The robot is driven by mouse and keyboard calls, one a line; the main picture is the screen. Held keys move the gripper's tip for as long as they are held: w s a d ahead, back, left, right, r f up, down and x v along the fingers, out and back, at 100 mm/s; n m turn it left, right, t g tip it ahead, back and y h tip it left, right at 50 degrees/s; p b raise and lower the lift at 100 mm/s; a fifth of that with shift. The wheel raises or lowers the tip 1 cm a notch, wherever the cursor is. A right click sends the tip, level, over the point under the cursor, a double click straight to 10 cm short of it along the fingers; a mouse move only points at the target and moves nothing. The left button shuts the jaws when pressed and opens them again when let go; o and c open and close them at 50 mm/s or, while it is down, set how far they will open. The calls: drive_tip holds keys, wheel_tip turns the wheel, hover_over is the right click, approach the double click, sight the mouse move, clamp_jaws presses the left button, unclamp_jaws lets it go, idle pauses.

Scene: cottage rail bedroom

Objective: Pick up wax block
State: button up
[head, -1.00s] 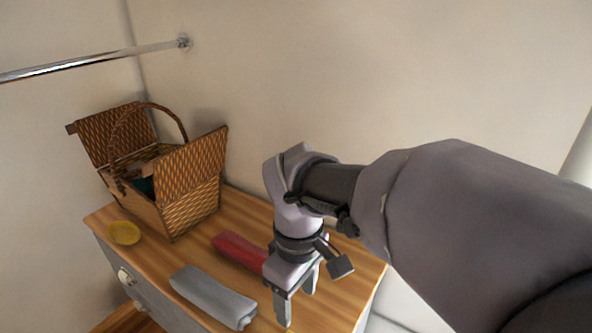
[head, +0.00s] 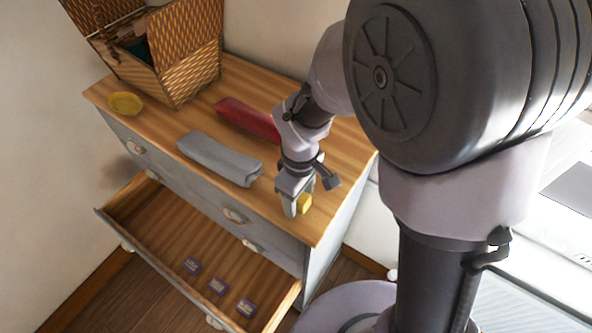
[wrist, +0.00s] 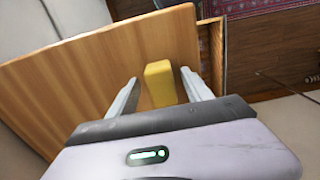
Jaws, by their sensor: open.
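The wax block (head: 305,203) is a small yellow block on the dresser top, near its front right corner. In the wrist view the wax block (wrist: 160,83) stands between the two fingers, with a gap on each side. My gripper (head: 298,206) is open and points down at the block. It also shows in the wrist view (wrist: 158,88), with its fingers on either side of the block. In the head view a finger hides part of the block.
A grey rolled cloth (head: 218,158) and a red one (head: 248,118) lie on the dresser top (head: 160,122). A yellow dish (head: 125,103) and an open wicker basket (head: 190,75) stand at the left.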

drive_tip(key=shift+s, duration=0.1)
drive_tip(key=shift+c, duration=0.5)
drive_tip(key=shift+r, duration=0.1)
drive_tip(key=c, duration=0.4)
clamp_jaws()
drive_tip(key=shift+r, duration=0.3)
drive_tip(key=r, duration=0.3)
drive_tip(key=shift+s+a, duration=0.15)
drive_tip(key=shift+s, duration=0.1)
drive_tip(key=s+a+b, duration=0.1)
drive_tip(key=s+a, duration=0.1)
drive_tip(key=s, duration=0.5)
drive_tip(key=s+a+r+b, duration=0.1)
drive_tip(key=s+a, duration=0.2)
drive_tip(key=s, duration=0.4)
drive_tip(key=shift+s+a+r, duration=0.2)
drive_tip(key=shift+a, duration=0.1)
